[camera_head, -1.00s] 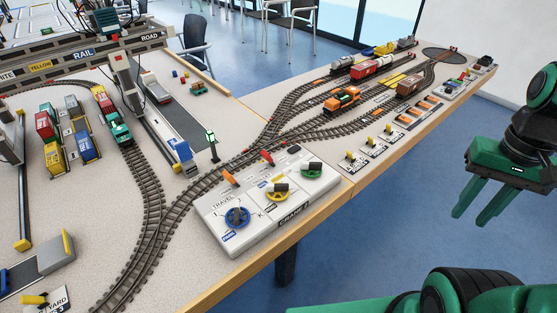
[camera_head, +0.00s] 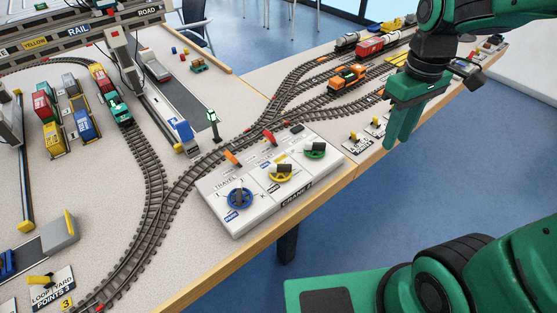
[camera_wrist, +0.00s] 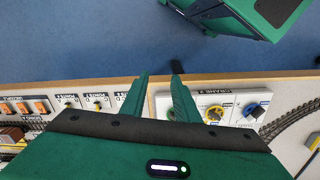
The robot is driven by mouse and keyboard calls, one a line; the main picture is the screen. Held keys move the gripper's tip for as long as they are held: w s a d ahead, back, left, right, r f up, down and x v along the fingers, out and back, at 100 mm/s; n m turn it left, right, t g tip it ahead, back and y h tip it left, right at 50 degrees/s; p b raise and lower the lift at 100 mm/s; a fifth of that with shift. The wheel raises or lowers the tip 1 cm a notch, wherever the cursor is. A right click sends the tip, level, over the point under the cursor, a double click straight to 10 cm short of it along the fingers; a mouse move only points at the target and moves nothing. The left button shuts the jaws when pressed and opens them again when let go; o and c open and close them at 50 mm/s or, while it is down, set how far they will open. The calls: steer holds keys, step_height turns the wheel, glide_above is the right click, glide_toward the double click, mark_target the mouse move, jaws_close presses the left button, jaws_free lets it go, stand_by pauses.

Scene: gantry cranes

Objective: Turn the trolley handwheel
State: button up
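The white crane control box (camera_head: 240,217) lies at the table's front edge with three handwheels in a row. The blue wheel (camera_head: 240,199) is at left by the word TRAVEL, the yellow wheel (camera_head: 281,174) in the middle, the green wheel (camera_head: 315,150) at right. I cannot read which is labelled trolley. My gripper (camera_head: 399,142) is right of the box and above the table edge, apart from all wheels. In the wrist view its fingers (camera_wrist: 160,82) are apart with nothing between.
Red and orange levers (camera_head: 269,137) stand at the box's back edge. Small yellow points levers (camera_head: 354,138) are between the box and my gripper. Tracks with an orange locomotive (camera_head: 347,78) run behind. Open floor (camera_head: 440,190) lies in front of the table.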

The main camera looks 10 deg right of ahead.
steer(key=w+a+f+n, duration=0.1)
steer(key=w+a+n, duration=0.25)
steer(key=a, duration=0.45)
steer(key=w+a+f+n, duration=0.1)
steer(key=w+a+n, duration=0.2)
steer(key=a+n, duration=0.3)
steer(key=n, duration=0.4)
glide_toward(279, 165)
steer(key=shift+m, duration=0.25)
step_height(279, 165, down, 9)
steer(key=shift+d+r, duration=0.1)
steer(key=shift+d, duration=0.05)
steer(key=shift+w, duration=0.1)
jaws_close()
